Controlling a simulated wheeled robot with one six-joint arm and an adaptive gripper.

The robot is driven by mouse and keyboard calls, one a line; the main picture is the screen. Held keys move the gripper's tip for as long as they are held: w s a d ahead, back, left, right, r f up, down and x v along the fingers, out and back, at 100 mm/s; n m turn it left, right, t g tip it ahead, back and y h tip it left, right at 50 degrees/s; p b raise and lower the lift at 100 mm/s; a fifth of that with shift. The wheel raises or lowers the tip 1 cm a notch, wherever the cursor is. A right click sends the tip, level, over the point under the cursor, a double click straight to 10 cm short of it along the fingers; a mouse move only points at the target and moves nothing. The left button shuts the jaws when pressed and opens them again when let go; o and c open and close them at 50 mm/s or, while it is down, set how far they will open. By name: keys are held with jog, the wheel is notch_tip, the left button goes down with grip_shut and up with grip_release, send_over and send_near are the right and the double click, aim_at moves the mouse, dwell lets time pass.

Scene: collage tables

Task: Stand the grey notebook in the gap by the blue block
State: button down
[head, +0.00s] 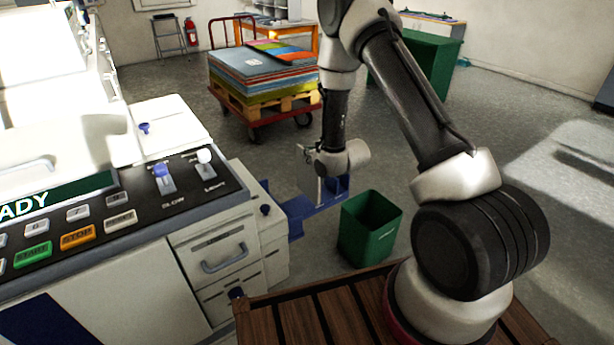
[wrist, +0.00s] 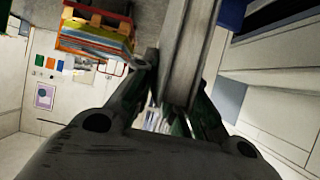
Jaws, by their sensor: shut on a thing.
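My gripper (wrist: 183,62) is shut on a long grey slab-like thing, which looks like the grey notebook (wrist: 187,40). Its narrow edge shows between the two fingers, and it reaches past the fingertips to the top of the wrist view. In the head view my gripper (head: 308,154) is small, above a blue shelf-like part (head: 310,212) beside the big machine. The notebook is hard to make out there. A blue patch (wrist: 232,13) shows right of the notebook in the wrist view; I cannot tell if it is the blue block. The gap cannot be made out.
A white machine with a button panel (head: 130,220) fills the left. A green bin (head: 368,228) stands on the floor right of the blue part. Behind are a cart with stacked coloured sheets (head: 262,75) and a green table (head: 425,60). Open floor lies to the right.

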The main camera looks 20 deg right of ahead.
aim_at(309, 167)
jog(key=shift+f, duration=2.65)
jog(key=c, duration=1.4)
grip_release()
jog(key=shift+c, duration=0.2)
